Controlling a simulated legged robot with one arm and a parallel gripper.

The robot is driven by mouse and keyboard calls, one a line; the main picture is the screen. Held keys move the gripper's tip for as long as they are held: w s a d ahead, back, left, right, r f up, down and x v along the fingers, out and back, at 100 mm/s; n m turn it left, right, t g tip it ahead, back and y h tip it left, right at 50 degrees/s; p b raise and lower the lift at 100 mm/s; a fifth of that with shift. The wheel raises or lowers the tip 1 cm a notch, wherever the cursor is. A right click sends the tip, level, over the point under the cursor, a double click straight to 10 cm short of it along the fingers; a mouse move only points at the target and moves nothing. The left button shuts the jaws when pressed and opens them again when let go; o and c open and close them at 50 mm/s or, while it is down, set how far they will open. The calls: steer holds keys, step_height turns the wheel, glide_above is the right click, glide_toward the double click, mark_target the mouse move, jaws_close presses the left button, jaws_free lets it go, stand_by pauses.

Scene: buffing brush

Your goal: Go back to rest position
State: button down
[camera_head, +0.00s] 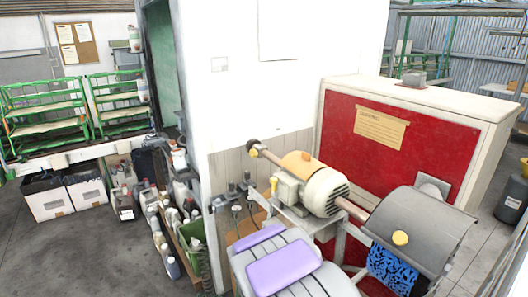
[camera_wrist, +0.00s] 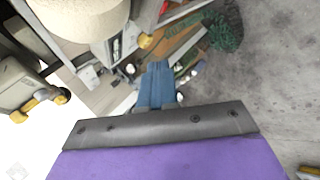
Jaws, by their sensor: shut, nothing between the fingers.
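My gripper (camera_wrist: 157,82) shows in the wrist view as narrow blue fingers beyond a dark grey bar and purple casing. The fingers are together, with nothing held between them. In the head view, purple and grey parts of my own body show at the bottom, and I cannot make out the fingers there. The buffing machine has a cream motor (camera_head: 322,190) with a shaft to each side. A blue brush (camera_head: 392,268) sits under a grey hood (camera_head: 418,228) at its right end. The brush is partly hidden by the hood.
A red-fronted cabinet (camera_head: 345,125) stands behind the machine, against a white wall (camera_head: 240,90). Several bottles (camera_head: 165,250) and a green crate (camera_head: 192,232) crowd the floor to the left. Green racks (camera_head: 45,115) stand farther back. Grey floor (camera_head: 60,255) is clear at lower left.

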steer(key=s+d+r+m+g, duration=0.3)
steer(key=s+d+r+m, duration=0.1)
steer(key=s, duration=1)
steer(key=s+d+r+m+g, duration=0.3)
steer(key=s+r+m, duration=0.3)
steer(key=s, duration=0.8)
steer(key=s+d+r+m+g, duration=0.4)
steer(key=s+r, duration=0.1)
steer(key=s, duration=0.9)
steer(key=shift+s+d+r+m+g+y, duration=0.2)
steer(key=shift+s+d+m+g+y, duration=0.1)
steer(key=shift+m, duration=0.1)
steer(key=shift+d, duration=0.1)
